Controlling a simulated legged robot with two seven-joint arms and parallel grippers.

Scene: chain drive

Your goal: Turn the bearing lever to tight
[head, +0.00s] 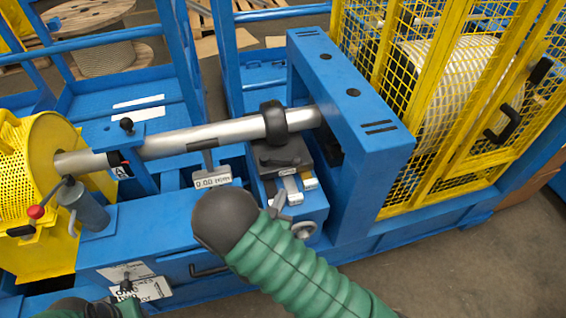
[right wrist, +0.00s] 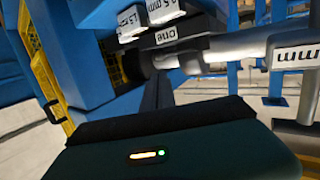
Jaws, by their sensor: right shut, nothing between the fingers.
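In the head view a silver shaft (head: 205,137) runs from the yellow guarded housing (head: 22,165) to the blue frame (head: 345,85), with a black collar (head: 273,122) around it. A lever with a red knob (head: 36,212) stands by the housing. A short black-knobbed handle (head: 127,125) stands beside the shaft. I cannot tell which is the bearing lever, and no tight mark is readable. My right gripper (head: 228,218) is in front of the machine, apart from both handles; its fingers (right wrist: 158,88) are shut and empty in the right wrist view.
A "0.00 mm" sign (head: 212,180) hangs below the shaft. Labelled white blocks (head: 291,188) sit by a dark block (head: 282,154) under the collar. A yellow mesh cage (head: 400,130) closes off the right. Blue rails (head: 90,30) rise at the back left.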

